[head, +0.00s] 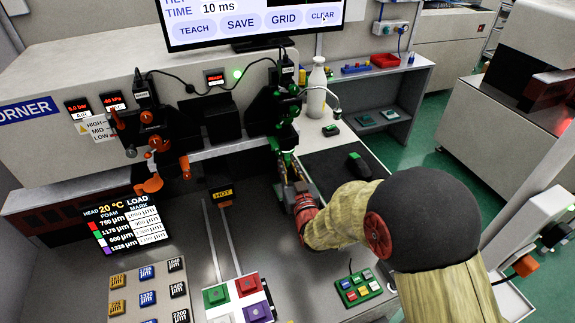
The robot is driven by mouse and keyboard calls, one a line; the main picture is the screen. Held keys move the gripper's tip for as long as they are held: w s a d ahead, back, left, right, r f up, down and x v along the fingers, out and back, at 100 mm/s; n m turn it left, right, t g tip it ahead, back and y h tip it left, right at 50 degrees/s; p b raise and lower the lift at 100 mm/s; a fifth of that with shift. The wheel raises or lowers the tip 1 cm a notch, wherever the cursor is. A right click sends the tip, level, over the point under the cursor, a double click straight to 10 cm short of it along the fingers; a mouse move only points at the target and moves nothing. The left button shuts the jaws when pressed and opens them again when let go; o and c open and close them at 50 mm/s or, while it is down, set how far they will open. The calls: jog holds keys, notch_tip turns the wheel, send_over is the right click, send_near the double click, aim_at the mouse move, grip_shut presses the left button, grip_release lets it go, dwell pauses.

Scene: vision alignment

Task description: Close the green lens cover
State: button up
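The green-marked camera unit (283,108) hangs from the machine front at the centre of the head view, with green knobs and fittings. Green parts at its lower end (287,158), likely the lens cover, are partly hidden by my gripper. I cannot tell how far the cover is open. My gripper (289,176) is right below and against or very near these green parts, its fingers pointing up and away from me. The fingers are small and dark here, so their opening and any contact are unclear.
An orange-marked unit (147,128) with an orange round cover (149,184) hangs to the left. A block labelled HOT (221,195) is left of my gripper. A button box (358,287) is in front.

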jog(key=shift+o, duration=1.3)
jog(key=v, duration=1.2)
jog(key=shift+c, duration=0.3)
